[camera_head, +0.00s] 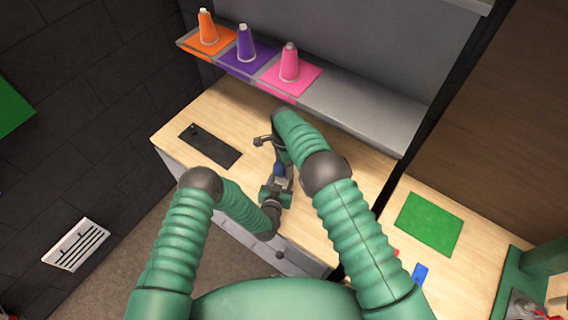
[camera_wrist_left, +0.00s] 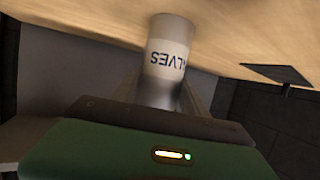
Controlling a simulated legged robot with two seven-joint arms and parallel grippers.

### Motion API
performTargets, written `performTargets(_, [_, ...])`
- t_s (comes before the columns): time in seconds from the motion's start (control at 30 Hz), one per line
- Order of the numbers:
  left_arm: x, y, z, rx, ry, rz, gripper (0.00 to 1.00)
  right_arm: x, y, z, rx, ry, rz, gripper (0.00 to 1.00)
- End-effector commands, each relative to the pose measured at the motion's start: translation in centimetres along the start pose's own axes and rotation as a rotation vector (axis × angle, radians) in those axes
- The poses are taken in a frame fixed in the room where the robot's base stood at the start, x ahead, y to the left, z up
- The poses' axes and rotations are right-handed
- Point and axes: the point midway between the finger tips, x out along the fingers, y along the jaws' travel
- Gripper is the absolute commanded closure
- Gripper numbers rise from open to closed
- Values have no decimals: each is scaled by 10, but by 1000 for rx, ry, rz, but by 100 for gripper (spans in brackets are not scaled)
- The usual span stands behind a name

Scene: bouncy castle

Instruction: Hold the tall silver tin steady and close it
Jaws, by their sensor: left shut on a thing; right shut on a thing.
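The tall silver tin (camera_wrist_left: 163,85) shows in the left wrist view, inverted in the picture. It has a white label with blue lettering and stands against the wood worktop. My left gripper (camera_head: 278,180) is shut on the tin, low over the front of the worktop. My right gripper (camera_head: 270,142) comes in from above and behind, just beyond the left one. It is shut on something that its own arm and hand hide. In the head view the grippers cover most of the tin. I cannot make out its lid or opening in either view.
A dark flat plate (camera_head: 210,145) lies on the worktop (camera_head: 222,108) to the left. A green mat (camera_head: 429,223) lies on the counter at right.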

Motion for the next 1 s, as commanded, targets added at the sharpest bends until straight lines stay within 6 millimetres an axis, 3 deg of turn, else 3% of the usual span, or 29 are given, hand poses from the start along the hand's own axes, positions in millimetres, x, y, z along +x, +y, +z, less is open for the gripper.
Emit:
performTargets(0.63, [0,0,0,0,1,-1,100,10,0,0,49,1,0,73])
performTargets(0.77, [0,0,0,0,1,-1,100,10,0,1,311,1,1,73])
performTargets(1.0, [0,0,0,0,0,0,100,10,1,5,1072,2,2,73])
